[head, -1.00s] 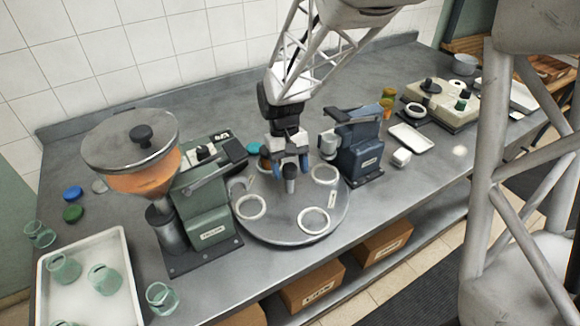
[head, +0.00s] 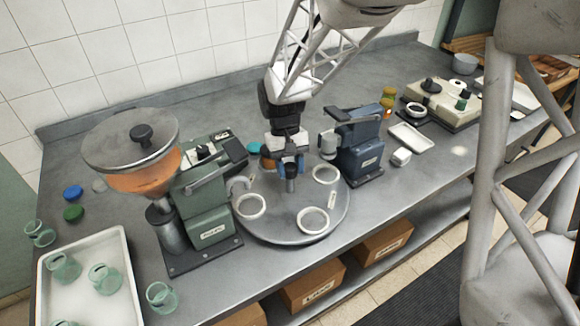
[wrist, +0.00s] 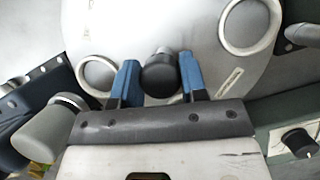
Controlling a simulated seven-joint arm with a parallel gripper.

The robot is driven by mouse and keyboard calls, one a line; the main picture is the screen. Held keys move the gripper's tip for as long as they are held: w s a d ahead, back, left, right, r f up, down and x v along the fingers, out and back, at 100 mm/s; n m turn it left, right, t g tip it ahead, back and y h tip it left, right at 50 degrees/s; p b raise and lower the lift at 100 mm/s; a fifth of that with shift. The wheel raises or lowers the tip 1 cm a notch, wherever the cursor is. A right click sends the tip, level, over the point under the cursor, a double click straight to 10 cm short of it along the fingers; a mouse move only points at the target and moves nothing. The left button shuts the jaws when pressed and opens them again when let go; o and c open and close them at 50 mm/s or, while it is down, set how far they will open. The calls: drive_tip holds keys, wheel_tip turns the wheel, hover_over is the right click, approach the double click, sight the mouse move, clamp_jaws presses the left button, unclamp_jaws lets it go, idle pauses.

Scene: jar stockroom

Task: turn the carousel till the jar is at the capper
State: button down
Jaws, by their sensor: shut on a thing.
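The carousel (head: 275,220) is a round grey turntable with white ring seats and a dark upright knob (head: 291,184) at its middle. My gripper (head: 290,165) is over the middle, its blue fingers shut on the knob from both sides; the wrist view shows the knob's black top (wrist: 160,72) between them. An orange-brown thing (head: 267,162), perhaps the filled jar, shows at the back of the carousel, mostly hidden behind my gripper. The blue capper (head: 362,150), with a pale grey head, stands at the carousel's right edge.
A green filling machine (head: 205,205) with an orange-filled hopper (head: 145,175) stands close at the left. A white tray (head: 125,290) of empty green jars is at the front left. A small white tray (head: 410,138) lies right of the capper.

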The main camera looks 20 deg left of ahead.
drive_tip(key=shift+m, duration=0.5)
drive_tip(key=shift+m+g+y, duration=0.3)
drive_tip(key=shift+m+y, duration=0.5)
drive_tip(key=shift+m, duration=0.9)
drive_tip(key=shift+m+y, duration=0.8)
drive_tip(key=shift+m, duration=1.3)
drive_tip(key=shift+m+t+y, duration=0.5)
drive_tip(key=shift+m+y, duration=0.3)
drive_tip(key=shift+m, duration=1.4)
drive_tip(key=shift+r+m+t+y, duration=0.1)
drive_tip(key=shift+m+t+y, duration=0.45)
drive_tip(key=shift+m, duration=1.35)
drive_tip(key=shift+w+m, duration=0.1)
drive_tip(key=shift+m, duration=0.3)
drive_tip(key=c, duration=0.7)
unclamp_jaws()
drive_tip(key=shift+o, duration=0.2)
